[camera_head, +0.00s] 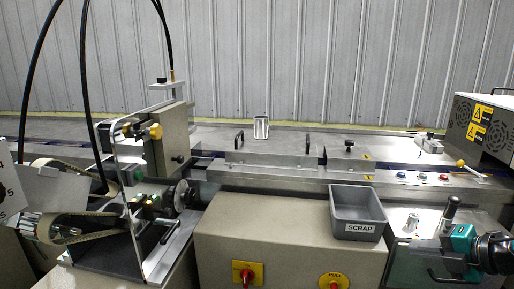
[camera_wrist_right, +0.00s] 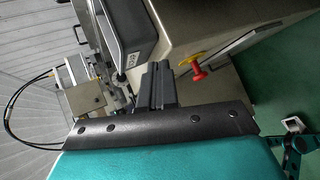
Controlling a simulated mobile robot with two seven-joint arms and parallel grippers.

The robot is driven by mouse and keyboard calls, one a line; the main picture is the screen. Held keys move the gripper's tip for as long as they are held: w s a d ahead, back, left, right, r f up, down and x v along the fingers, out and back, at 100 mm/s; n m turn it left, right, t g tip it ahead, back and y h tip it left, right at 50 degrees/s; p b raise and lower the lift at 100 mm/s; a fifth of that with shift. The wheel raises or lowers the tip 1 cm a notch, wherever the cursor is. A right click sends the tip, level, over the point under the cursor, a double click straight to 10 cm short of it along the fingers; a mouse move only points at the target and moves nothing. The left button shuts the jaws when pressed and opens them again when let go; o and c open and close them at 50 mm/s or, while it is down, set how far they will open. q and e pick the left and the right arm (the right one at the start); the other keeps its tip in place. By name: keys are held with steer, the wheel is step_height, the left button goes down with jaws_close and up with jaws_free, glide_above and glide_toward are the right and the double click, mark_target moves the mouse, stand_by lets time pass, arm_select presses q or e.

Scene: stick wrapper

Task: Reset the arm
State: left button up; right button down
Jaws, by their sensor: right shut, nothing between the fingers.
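My right gripper (camera_head: 436,275) is at the lower right in the head view, with a teal body and dark fingers. It is in front of the metal table and to the right of the grey scrap bin (camera_head: 358,214). In the right wrist view the dark fingers of the right gripper (camera_wrist_right: 155,85) are together, with nothing seen between them. The bin, labelled SCRAP, also shows in the right wrist view (camera_wrist_right: 135,28). My left gripper is not in view.
The wrapping machine's housing (camera_head: 280,235) has a red knob on yellow (camera_head: 246,273). A silver cylinder (camera_head: 261,127) stands at the back. Belts and hoses are at left.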

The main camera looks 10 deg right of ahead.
steer(key=s+a+f+m+h+p, duration=0.1)
steer(key=s+a+f+m, duration=0.7)
steer(key=a+f+m, duration=0.2)
steer(key=s+a+f+m+h+p, duration=0.1)
steer(key=s+a+f+m+h, duration=0.1)
steer(key=s+a+f+m, duration=0.6)
steer(key=a+f+m, duration=0.2)
steer(key=a+m, duration=0.2)
steer(key=a, duration=0.2)
steer(key=shift+f, duration=0.3)
steer(key=shift+s, duration=0.1)
